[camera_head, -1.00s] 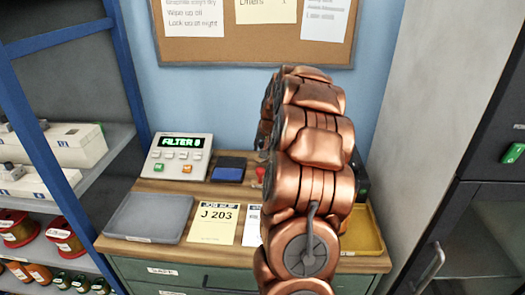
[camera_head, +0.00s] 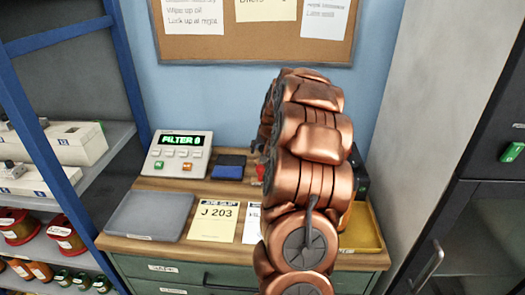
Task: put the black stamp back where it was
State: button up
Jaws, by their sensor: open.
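I cannot make out the black stamp for certain; my copper-coloured arm covers the middle and back right of the bench top. A small red-topped object (camera_head: 260,168), perhaps a stamp, shows just left of my arm, beside the blue pad (camera_head: 229,167). A small dark part of my gripper (camera_head: 257,152) seems to show at the arm's left edge, just above the red-topped object. The rest of the gripper is hidden behind the arm. I see nothing held in it.
A grey tray (camera_head: 150,215) lies front left, with a display box reading FILTER (camera_head: 179,153) behind it. A J 203 job slip (camera_head: 213,219) lies at the front middle. A yellow tray (camera_head: 366,236) and a dark object (camera_head: 360,182) are right of my arm.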

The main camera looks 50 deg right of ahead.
jog(key=shift+r, duration=0.1)
jog(key=b+v, duration=0.2)
jog(key=v, duration=1)
jog(key=shift+b, duration=0.3)
jog(key=s+a+f+n+g+y, duration=0.1)
jog(key=s+a+n, duration=0.2)
jog(key=a, duration=1.2)
jog(key=s+a+f+n+g+y, duration=0.1)
jog(key=s+a+n+g+y, duration=0.15)
jog(key=a, duration=1.15)
jog(key=s+a+f+n+g, duration=0.1)
jog(key=s+a+f, duration=0.1)
jog(key=s+a, duration=0.2)
jog(key=s+a+f+n+g+h, duration=0.1)
jog(key=s+a, duration=0.3)
jog(key=s, duration=0.7)
jog(key=s+a+f+n+g, duration=0.1)
jog(key=s+a+f+n, duration=0.2)
jog(key=s+a, duration=0.2)
jog(key=s, duration=0.3)
jog(key=shift+f, duration=0.2)
jog(key=shift+g, duration=0.25)
jog(key=shift+r+p, duration=0.7)
